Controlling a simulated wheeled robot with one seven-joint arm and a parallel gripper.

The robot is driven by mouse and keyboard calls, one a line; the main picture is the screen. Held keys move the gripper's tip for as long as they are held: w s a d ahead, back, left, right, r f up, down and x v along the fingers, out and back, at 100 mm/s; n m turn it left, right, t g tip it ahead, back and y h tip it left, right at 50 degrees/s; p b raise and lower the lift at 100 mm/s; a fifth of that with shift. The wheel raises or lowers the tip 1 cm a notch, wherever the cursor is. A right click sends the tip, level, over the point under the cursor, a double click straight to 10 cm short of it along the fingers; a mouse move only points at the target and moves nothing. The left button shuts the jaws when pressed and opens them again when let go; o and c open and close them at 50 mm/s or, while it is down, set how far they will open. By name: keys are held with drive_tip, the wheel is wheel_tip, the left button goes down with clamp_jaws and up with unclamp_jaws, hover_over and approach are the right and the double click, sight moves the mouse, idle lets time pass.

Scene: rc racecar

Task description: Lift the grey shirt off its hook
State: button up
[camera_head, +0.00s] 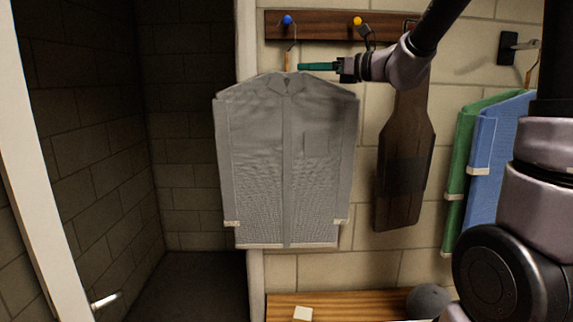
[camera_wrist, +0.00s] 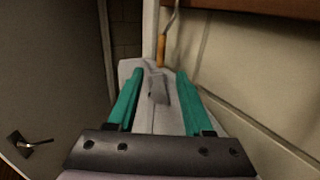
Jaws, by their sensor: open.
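The grey shirt (camera_head: 262,150) hangs upright from a hanger below the blue-knobbed hook (camera_head: 287,21) on a wooden wall rail. The hanger's neck (camera_head: 287,60) rises above the collar; its metal hook goes up to the rail. My gripper (camera_head: 303,67) reaches in from the right just above the shirt's collar, by the hanger neck. In the wrist view my gripper's green fingers (camera_wrist: 156,90) are apart, with the shirt collar (camera_wrist: 158,88) showing between them. The wooden hanger neck (camera_wrist: 161,54) stands just beyond the fingertips. Nothing is held.
A dark wooden board (camera_head: 402,170) hangs under my arm, right of the shirt. Green (camera_head: 462,150) and blue (camera_head: 492,140) garments hang farther right. A wooden bench (camera_head: 350,306) is below. A doorway opens at the left, with a white frame edge (camera_head: 247,60) behind the shirt.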

sight(287, 72)
drive_tip(key=x, duration=0.8)
drive_tip(key=shift+r, duration=0.15)
clamp_jaws()
drive_tip(key=shift+r, duration=0.1)
idle(1.1)
